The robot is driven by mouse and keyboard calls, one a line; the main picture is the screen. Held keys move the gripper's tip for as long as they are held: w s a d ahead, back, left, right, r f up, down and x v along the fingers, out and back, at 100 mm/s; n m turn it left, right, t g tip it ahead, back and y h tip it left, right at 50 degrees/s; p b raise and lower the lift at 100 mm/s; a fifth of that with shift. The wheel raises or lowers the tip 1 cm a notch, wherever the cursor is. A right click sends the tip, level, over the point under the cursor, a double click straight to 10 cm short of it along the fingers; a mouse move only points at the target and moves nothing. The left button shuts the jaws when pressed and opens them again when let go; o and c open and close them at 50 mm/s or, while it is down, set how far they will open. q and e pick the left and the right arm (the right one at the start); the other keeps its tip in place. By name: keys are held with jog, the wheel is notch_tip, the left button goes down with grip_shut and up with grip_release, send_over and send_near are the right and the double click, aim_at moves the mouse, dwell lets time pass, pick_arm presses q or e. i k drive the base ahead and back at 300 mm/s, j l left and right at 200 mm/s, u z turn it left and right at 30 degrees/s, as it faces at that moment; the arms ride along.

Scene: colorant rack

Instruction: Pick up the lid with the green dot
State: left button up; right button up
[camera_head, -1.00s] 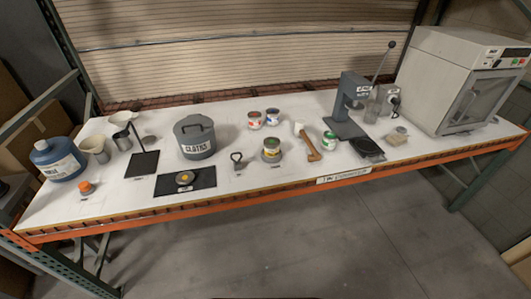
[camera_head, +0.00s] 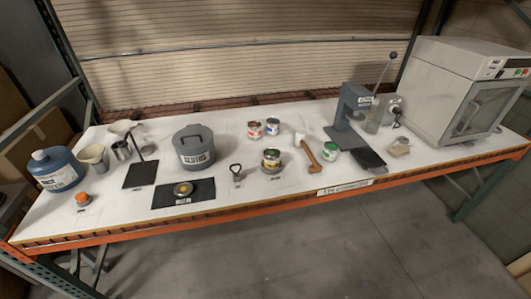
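I cannot clearly make out a lid with a green dot. A small can with a green label (camera_head: 330,153) stands right of the middle of the white-topped bench (camera_head: 225,170). A can with a yellow and red label (camera_head: 271,158) stands left of it on a dark round base. Two more cans, one red-marked (camera_head: 254,130) and one blue-marked (camera_head: 273,126), stand behind. A small round disc with a yellowish centre (camera_head: 182,189) lies on a black mat (camera_head: 205,192) at the front left; its markings are too small to read. Neither of my grippers is in view.
A grey cloths bin (camera_head: 194,147), a blue jug (camera_head: 57,169) and an orange-capped item (camera_head: 83,199) stand left. A mallet (camera_head: 310,155) lies between cans. A lever press (camera_head: 350,120) and a boxy oven (camera_head: 440,85) stand right. The floor in front is clear.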

aim_at(270, 153)
jog(key=i+l+u, duration=0.15)
jog(key=u, duration=0.25)
jog(key=i+l+u, duration=0.35)
jog(key=k+j, duration=0.1)
